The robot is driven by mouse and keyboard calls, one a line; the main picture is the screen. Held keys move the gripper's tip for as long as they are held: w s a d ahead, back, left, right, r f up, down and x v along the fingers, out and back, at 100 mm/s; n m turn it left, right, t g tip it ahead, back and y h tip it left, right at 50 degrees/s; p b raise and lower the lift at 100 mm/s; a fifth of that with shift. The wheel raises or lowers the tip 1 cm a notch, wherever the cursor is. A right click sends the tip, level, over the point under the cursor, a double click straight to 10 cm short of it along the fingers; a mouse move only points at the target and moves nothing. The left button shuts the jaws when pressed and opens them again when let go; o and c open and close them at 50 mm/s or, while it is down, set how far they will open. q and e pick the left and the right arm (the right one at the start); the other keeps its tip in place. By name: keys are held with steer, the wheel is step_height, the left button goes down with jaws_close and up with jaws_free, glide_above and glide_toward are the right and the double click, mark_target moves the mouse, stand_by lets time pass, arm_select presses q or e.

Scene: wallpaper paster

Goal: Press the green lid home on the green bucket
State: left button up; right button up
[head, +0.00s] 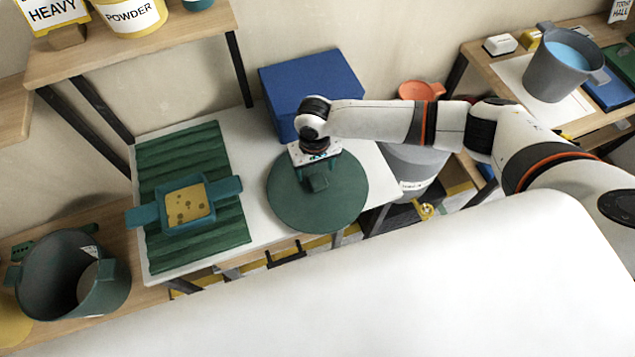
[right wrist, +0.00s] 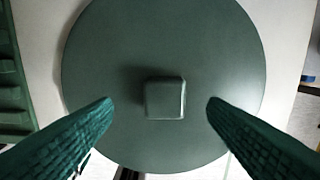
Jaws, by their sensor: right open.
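The green lid (head: 330,212) is a flat dark green disc with a square knob (head: 319,183), lying on the white tabletop near its front edge. It also fills the right wrist view (right wrist: 160,40), with the knob (right wrist: 165,99) near its middle. My right gripper (head: 317,168) is directly above the lid, pointing down. Its fingers are spread on either side of the knob in the right wrist view, without touching it. The green bucket (head: 100,293) stands at the lower left on a wooden bench, its top open. My left gripper is not in view.
A blue box (head: 310,85) stands behind the lid. A grey bucket of blue liquid (head: 562,65) stands at the upper right. A shelf (head: 150,45) overhangs the back left.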

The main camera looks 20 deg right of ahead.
mark_target(317, 180)
steer(key=shift+s+d+f+p, duration=0.15)
steer(key=shift+f+p, duration=0.1)
steer(key=shift+f, duration=0.95)
steer(key=shift+s+d+f+p, duration=0.1)
steer(key=shift+f+p, duration=0.1)
steer(key=shift+f, duration=0.95)
steer(key=c, duration=1.1)
